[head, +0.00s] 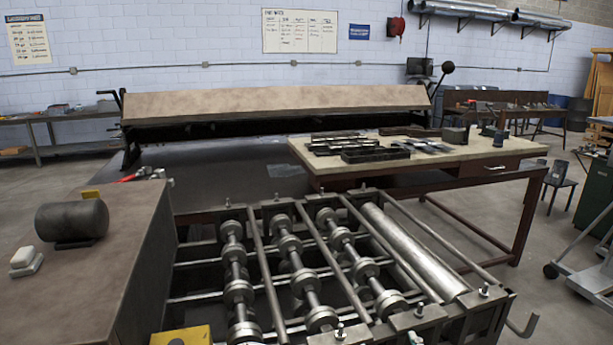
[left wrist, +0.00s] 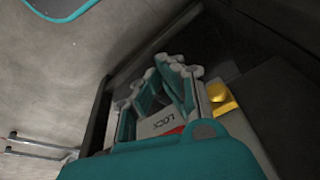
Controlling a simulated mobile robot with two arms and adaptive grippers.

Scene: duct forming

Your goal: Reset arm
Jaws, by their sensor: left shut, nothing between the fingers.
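My left gripper (left wrist: 165,72) shows in the left wrist view, with teal and grey fingers closed together and nothing between them. Behind and below the fingers is a pale surface with dark lettering (left wrist: 160,123), seen upside down, and a small red patch beside it. A yellow piece (left wrist: 222,98) lies just right of the fingers; I cannot tell if they touch it. The head view shows neither gripper, and my right gripper is in no view.
The head view shows a roller machine (head: 290,260) in front, a metal cabinet (head: 90,230) with a dark cylinder (head: 72,222) at left, and a wooden-topped table (head: 470,153) with dark parts. A long bending brake (head: 275,103) stands behind. Open floor (head: 545,245) shows at right.

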